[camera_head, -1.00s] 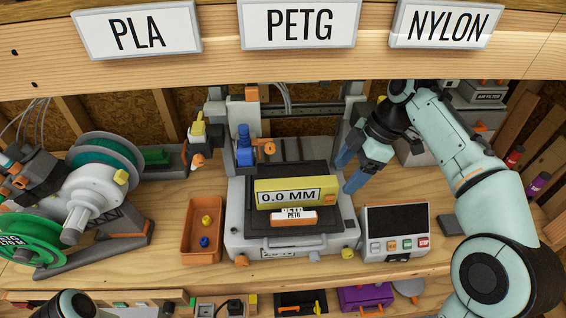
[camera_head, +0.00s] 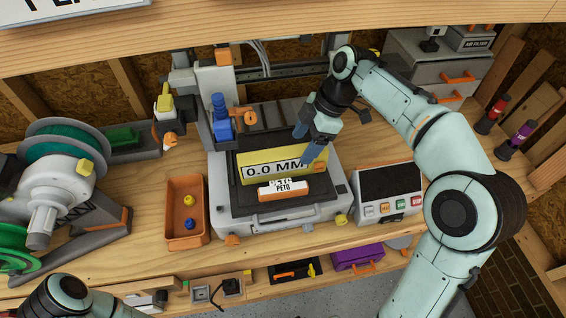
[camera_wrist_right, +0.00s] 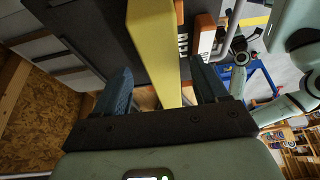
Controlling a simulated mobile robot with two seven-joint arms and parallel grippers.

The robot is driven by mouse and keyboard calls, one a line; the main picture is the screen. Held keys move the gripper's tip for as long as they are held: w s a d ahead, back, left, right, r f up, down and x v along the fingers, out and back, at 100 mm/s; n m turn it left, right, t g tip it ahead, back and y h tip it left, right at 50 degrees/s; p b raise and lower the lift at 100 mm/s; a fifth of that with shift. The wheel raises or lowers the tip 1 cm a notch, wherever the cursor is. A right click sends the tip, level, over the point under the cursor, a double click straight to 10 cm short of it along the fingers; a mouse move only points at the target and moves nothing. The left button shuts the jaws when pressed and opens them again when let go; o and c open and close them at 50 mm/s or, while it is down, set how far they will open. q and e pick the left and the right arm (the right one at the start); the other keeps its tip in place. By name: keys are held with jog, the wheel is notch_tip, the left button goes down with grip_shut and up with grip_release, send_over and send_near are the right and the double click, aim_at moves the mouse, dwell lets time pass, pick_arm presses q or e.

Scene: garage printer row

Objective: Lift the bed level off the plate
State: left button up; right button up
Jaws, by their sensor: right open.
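The bed level (camera_head: 262,163) is a long yellow bar marked "0.0 MM", standing on the printer's dark plate (camera_head: 241,201) in the head view. My right gripper (camera_head: 311,146) is at the bar's right end, with its blue fingers pointing down. In the right wrist view the yellow bar (camera_wrist_right: 157,45) runs between the two open fingers (camera_wrist_right: 163,88), with a gap on each side. The bar's far right end is partly hidden by the fingers in the head view. My left gripper is outside the frames; only part of my left arm shows at the bottom left.
An orange-and-white PETG block (camera_head: 284,189) lies on the plate just in front of the bar. An orange tray (camera_head: 186,238) with small knobs stands left of the printer. A control box (camera_head: 388,193) stands on the right. A blue-topped printer part (camera_head: 222,125) rises behind the plate's left side.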

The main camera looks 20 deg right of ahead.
aim_at(303, 149)
jog(key=x, duration=0.4)
jog(key=shift+s+f, duration=0.25)
jog(key=shift+f, duration=0.15)
jog(key=shift+d, duration=0.1)
jog(key=c, duration=1.2)
jog(key=shift+r, duration=0.1)
